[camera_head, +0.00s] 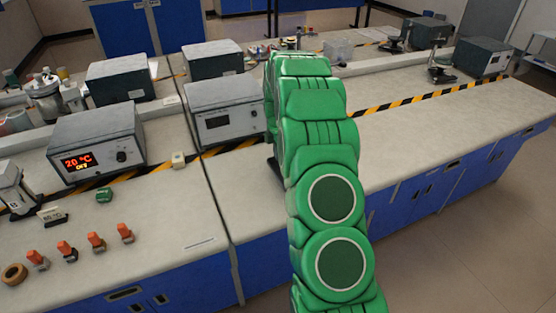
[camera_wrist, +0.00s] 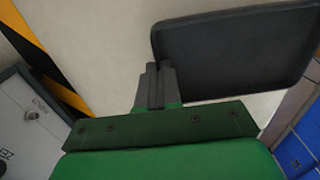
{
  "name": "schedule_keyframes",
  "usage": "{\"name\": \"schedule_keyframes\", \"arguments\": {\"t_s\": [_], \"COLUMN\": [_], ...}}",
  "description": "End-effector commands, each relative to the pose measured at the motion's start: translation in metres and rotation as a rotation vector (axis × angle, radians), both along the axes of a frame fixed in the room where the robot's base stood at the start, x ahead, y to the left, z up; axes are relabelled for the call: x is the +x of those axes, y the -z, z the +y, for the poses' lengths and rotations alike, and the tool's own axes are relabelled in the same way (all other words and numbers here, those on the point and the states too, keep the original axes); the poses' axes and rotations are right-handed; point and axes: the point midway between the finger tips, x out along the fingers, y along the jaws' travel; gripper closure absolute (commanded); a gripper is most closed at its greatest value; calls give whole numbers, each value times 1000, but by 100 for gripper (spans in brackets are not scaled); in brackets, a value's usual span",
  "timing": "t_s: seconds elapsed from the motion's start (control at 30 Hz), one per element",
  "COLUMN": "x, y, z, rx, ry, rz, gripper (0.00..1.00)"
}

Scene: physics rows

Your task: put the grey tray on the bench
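The grey tray (camera_wrist: 235,50) is a dark, flat piece with rounded corners and a thin raised rim, at the upper right of the wrist view. My gripper (camera_wrist: 158,68) shows there with its dark fingers close together at the tray's left edge, and it looks shut on the rim. The bench (camera_wrist: 110,45) lies beneath, its pale top visible left of the tray. In the head view the bench top (camera_head: 420,125) runs to the right, and my green arm hides the gripper and the tray. I cannot tell whether the tray touches the bench.
A white-fronted instrument (camera_head: 222,110) stands left of my arm, and it also shows in the wrist view (camera_wrist: 25,115). Striped tape (camera_head: 425,97) crosses the bench. The right front top is clear.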

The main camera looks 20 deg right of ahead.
Motion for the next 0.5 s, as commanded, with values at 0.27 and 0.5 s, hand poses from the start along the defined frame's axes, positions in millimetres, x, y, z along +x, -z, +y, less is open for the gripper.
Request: {"name": "schedule_keyframes", "arguments": {"t_s": [0.27,0.5], "x": [3,4], "y": [25,37], "z": [-2,-2], "rx": [2,1], "ry": [1,1], "rz": [5,0], "gripper": [100,100]}}
